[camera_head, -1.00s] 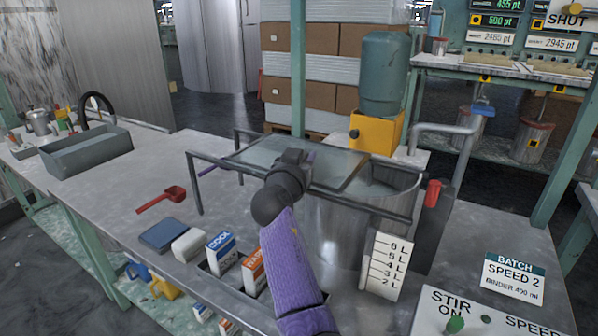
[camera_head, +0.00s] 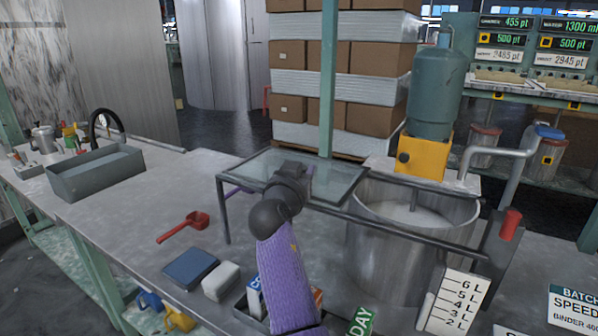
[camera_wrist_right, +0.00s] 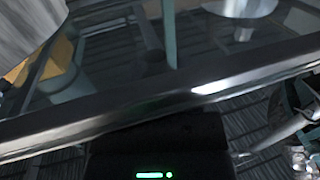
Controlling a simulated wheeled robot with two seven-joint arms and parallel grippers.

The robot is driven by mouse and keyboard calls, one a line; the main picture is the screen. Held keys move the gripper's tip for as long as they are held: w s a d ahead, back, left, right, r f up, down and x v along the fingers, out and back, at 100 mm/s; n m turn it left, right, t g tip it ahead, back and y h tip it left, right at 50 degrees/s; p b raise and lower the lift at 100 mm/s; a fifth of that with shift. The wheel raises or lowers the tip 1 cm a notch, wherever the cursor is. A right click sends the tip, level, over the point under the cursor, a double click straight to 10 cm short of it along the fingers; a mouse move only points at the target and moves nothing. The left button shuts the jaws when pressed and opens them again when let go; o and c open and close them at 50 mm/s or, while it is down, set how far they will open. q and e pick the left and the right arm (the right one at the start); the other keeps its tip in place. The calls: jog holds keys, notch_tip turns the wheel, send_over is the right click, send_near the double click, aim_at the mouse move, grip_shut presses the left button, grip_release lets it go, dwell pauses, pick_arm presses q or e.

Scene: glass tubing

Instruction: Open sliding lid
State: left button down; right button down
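The sliding lid (camera_head: 333,180) is a clear glass pane on dark metal rails (camera_head: 420,232). It lies mostly left of the steel pot (camera_head: 385,262), over the rails' left end, with its right edge near the pot's left rim. The pot's mouth is largely uncovered and a stirring shaft stands in it. My right gripper (camera_head: 290,178) is at the lid's front edge, its fingers hidden by my wrist. In the right wrist view, a shiny metal bar (camera_wrist_right: 190,97) and glass cross just beyond the gripper's dark body; no fingertips show. My left gripper is out of view.
A yellow motor block (camera_head: 424,155) with a green tank (camera_head: 434,95) stands behind the pot. A red-handled lever (camera_head: 510,223) is at the right.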

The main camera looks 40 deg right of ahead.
jog(key=shift+c, duration=1.4)
grip_release()
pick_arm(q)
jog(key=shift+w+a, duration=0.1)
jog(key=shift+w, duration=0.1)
pick_arm(e)
jog(key=shift+s+a, duration=0.15)
jog(key=shift+a, duration=0.05)
pick_arm(q)
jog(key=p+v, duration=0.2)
jog(key=p, duration=0.1)
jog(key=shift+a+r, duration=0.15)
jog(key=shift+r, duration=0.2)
pick_arm(e)
jog(key=v, duration=0.9)
jog(key=shift+s+a, duration=0.15)
jog(key=shift+a, duration=0.05)
